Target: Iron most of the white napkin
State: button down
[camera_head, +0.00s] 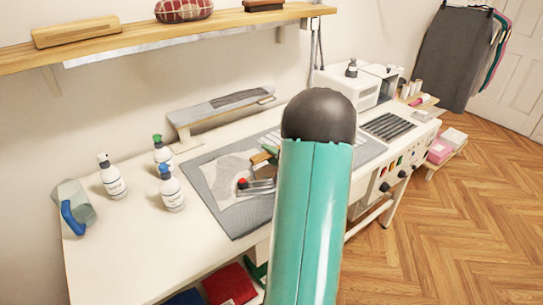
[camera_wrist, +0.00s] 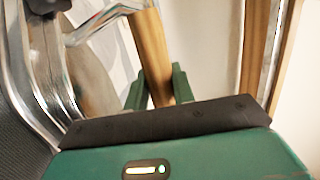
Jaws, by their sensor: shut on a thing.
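The white napkin (camera_head: 226,178) lies on the grey ironing mat (camera_head: 240,222) in the head view. It looks uneven, and its right part is hidden by the iron and my arm. The iron (camera_head: 262,187), metallic with a red knob, is over the napkin. Whether its sole touches the cloth cannot be told. My gripper (camera_wrist: 160,88) is shut on the iron's wooden handle (camera_wrist: 148,45) in the wrist view. In the head view my arm covers most of the gripper.
Several spray bottles (camera_head: 113,177) and a jug with a blue handle (camera_head: 73,212) stand on the table's left. A small sleeve board (camera_head: 220,108) is behind the mat. A wall shelf (camera_head: 130,40) hangs above. A white machine (camera_head: 345,88) stands at the right back.

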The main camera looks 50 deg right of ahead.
jog(key=w+d, duration=0.2)
jog(key=w, duration=0.6)
jog(key=shift+d, duration=0.2)
dwell(1.3)
jog(key=shift+r, duration=0.15)
dwell(0.3)
jog(key=w+d, duration=0.3)
jog(key=w, duration=0.6)
jog(key=shift+w+r, duration=0.2)
dwell(1.7)
jog(key=shift+a, duration=0.1)
dwell(0.4)
jog(key=w+a, duration=0.2)
jog(key=a, duration=0.6)
jog(key=shift+w, duration=0.3)
dwell(1.3)
